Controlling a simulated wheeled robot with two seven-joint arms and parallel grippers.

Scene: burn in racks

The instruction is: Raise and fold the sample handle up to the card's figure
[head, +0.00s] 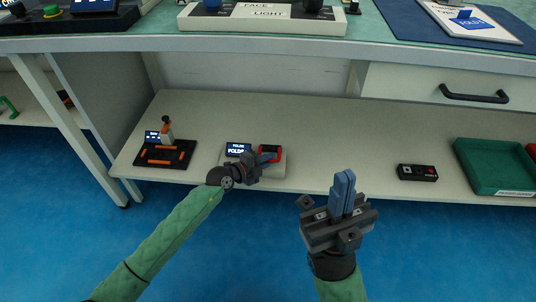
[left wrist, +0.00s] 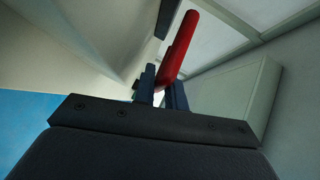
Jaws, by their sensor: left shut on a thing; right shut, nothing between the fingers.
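The sample is a pale box (head: 277,170) on the lower shelf, with a small dark display (head: 237,149) that shows white text and a red handle (head: 271,150). My left gripper (head: 266,158) is at the box and shut on the red handle. In the left wrist view the red handle (left wrist: 179,46) slants up between the blue fingers (left wrist: 161,88), beside the pale box (left wrist: 235,98). A card (head: 468,20) with a blue figure lies on the bench top at the upper right; its print is too small to read fully. My right gripper (head: 344,187) is shut and empty, in front of the shelf.
A black base with orange parts (head: 165,153) stands left on the shelf (head: 325,143). A black box with buttons (head: 417,172) and a green tray (head: 492,167) stand right. The bench edge and drawer (head: 435,88) overhang the shelf. The shelf is clear between the sample and black box.

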